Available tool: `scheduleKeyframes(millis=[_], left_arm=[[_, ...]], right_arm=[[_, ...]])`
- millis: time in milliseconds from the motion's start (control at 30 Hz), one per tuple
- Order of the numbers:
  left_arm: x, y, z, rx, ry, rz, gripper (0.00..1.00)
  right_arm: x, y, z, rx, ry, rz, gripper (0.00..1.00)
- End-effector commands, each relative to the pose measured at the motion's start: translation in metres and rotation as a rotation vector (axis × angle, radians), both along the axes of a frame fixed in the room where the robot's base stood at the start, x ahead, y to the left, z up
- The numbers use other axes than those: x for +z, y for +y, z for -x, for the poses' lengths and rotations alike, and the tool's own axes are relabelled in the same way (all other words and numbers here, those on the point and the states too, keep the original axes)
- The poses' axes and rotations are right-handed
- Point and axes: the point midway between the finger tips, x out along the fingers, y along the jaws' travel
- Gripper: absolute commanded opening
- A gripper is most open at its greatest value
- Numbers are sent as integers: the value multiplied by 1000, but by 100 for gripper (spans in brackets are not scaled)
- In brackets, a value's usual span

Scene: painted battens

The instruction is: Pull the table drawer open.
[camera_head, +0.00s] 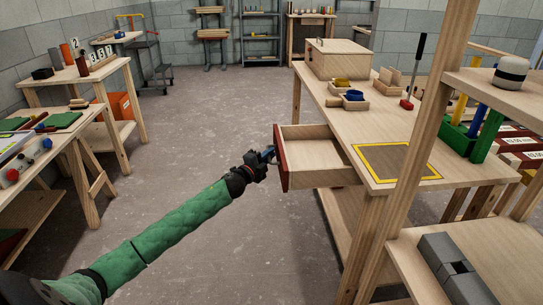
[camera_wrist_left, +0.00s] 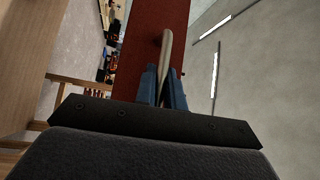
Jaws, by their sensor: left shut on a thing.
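The table drawer (camera_head: 312,156) has a red front and pale wooden sides, and it stands pulled out from the left side of the wooden table (camera_head: 360,120). Its inside looks empty. My left gripper (camera_head: 268,155) is at the red front. In the left wrist view the red drawer front (camera_wrist_left: 150,40) fills the top middle, and a pale bar handle (camera_wrist_left: 166,55) stands out from it. The blue fingertips of my left gripper (camera_wrist_left: 165,88) are shut on this handle. My right gripper does not show in either view.
The tabletop bears a wooden box (camera_head: 338,60), small trays with blue and yellow things, and a yellow-bordered dark square (camera_head: 397,161). A shelf post (camera_head: 420,130) stands at the right front. Workbenches line the left. The grey floor (camera_head: 200,130) beside the drawer is clear.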

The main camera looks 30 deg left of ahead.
Motion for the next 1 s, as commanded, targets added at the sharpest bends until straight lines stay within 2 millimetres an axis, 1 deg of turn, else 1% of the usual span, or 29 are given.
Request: scheduleKeyframes(millis=[133,167,200,567,733,1000], left_arm=[[-2,-1,0,0,2,1,0],[-2,-1,0,0,2,1,17],[-2,-1,0,0,2,1,20],[-2,0,3,0,2,0,20],[-4,3,16,0,2,0,20],[-9,9,48,0,2,1,20]], right_arm=[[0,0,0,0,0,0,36],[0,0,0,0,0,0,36],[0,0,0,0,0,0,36],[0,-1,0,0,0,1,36],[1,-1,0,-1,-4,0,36],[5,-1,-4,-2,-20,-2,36]])
